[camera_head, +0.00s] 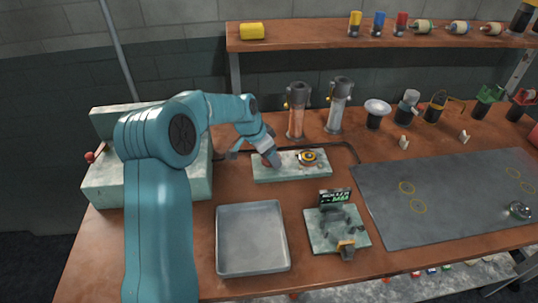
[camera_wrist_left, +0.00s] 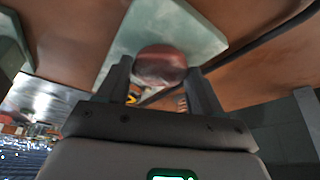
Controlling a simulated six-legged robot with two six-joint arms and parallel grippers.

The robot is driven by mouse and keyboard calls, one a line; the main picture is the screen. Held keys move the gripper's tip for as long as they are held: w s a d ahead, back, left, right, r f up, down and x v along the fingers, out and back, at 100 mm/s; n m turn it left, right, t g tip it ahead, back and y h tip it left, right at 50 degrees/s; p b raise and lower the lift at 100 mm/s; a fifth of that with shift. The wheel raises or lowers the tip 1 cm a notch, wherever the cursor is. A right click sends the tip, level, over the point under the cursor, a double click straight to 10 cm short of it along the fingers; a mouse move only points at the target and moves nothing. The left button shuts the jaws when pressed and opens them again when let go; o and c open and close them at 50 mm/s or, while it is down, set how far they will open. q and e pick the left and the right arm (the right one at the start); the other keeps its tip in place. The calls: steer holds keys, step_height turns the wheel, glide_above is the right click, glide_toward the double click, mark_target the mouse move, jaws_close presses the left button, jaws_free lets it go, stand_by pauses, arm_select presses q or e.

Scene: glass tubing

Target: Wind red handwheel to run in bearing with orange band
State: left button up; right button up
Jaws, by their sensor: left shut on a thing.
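The red handwheel (camera_wrist_left: 160,65) is a dark red round knob between my left gripper's fingers in the wrist view. In the head view my left gripper (camera_head: 270,157) reaches down at the left half of a pale green plate (camera_head: 290,174) and mostly hides the handwheel. The gripper is shut on the handwheel, at the plate. A round dark part with an orange-yellow band (camera_head: 308,157), seemingly the bearing, sits on the right half of the same plate. My right gripper is not in view.
Two upright cylinders (camera_head: 340,105) stand behind the plate. A dark mat (camera_head: 450,195) lies right. A pale green box (camera_head: 105,185) with a red knob stands left.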

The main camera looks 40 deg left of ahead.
arm_select(q)
steer(key=m, duration=0.1)
steer(key=m+h, duration=0.1)
steer(key=m, duration=0.1)
steer(key=shift+w+a+b, duration=0.1)
steer(key=shift+a+b, duration=0.1)
steer(key=shift+b, duration=0.1)
steer(key=m+g, duration=0.1)
steer(key=m, duration=0.1)
steer(key=shift+r+m+h, duration=0.1)
steer(key=shift+m+h, duration=0.2)
steer(key=shift+h, duration=0.1)
steer(key=m+p, duration=0.1)
steer(key=m, duration=0.1)
steer(key=shift+w+a+m+g+h, duration=0.1)
steer(key=shift+m+g+h, duration=0.3)
steer(key=shift+w+a+m+g+p, duration=0.15)
steer(key=shift+m+g+p, duration=0.55)
steer(key=shift+m+p, duration=1.05)
steer(key=shift+m, duration=0.35)
steer(key=o, duration=1)
steer(key=shift+o, duration=0.2)
